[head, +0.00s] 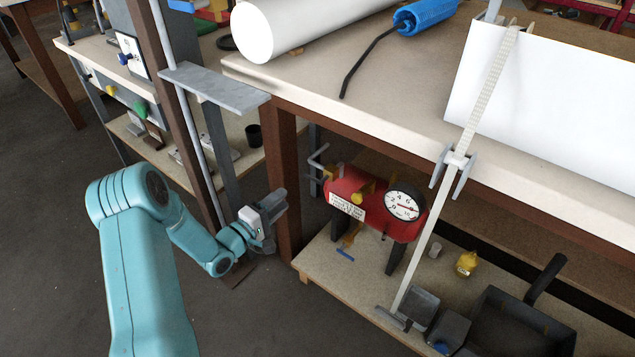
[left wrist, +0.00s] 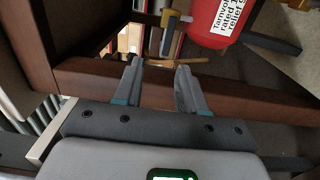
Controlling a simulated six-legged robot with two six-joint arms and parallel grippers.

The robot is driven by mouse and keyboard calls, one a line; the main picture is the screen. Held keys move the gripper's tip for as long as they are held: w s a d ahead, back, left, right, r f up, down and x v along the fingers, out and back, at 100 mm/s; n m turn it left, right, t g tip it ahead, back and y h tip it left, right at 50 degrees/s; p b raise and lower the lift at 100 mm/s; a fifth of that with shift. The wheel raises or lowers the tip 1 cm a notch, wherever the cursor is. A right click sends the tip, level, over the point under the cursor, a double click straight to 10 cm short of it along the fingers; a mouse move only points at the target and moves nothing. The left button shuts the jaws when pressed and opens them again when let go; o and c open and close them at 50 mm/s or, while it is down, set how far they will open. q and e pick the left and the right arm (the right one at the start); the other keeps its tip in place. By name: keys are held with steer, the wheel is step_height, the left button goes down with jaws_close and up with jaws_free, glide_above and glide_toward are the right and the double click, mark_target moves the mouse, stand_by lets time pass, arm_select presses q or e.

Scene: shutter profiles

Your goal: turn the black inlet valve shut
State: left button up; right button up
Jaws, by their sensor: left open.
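A red tank (head: 372,205) with a white label, a round dial gauge (head: 404,204) and yellow fittings stands on the lower shelf of the bench. Grey bent piping (head: 318,158) sits at its left end. I cannot pick out the black inlet valve for certain. My left gripper (head: 276,205) is just left of the brown bench leg, apart from the tank. In the left wrist view the gripper (left wrist: 157,70) is open and empty. Its fingers are in front of a brown beam, and the red tank (left wrist: 215,22) with its yellow fitting (left wrist: 170,17) is beyond. My right gripper is not in view.
The brown bench leg (head: 284,185) stands between my left gripper and the tank. A yellow bottle (head: 466,263) and a dark dustpan (head: 510,320) are on the lower shelf (head: 330,262). The floor at left is clear.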

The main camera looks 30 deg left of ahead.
mark_target(308, 177)
arm_select(q)
steer(key=shift+y, duration=0.3)
steer(key=w+b, duration=0.1)
steer(key=w, duration=0.3)
steer(key=w+f+b, duration=0.1)
steer(key=w+b, duration=0.1)
steer(key=w, duration=0.3)
steer(key=w+b, duration=0.1)
steer(key=w, duration=0.4)
steer(key=shift+w+f+b, duration=0.15)
steer(key=shift+f+b, duration=0.15)
steer(key=shift+w+r, duration=0.1)
steer(key=shift+w, duration=0.5)
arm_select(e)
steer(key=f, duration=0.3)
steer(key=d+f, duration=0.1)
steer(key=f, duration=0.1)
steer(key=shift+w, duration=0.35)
arm_select(q)
jaws_close()
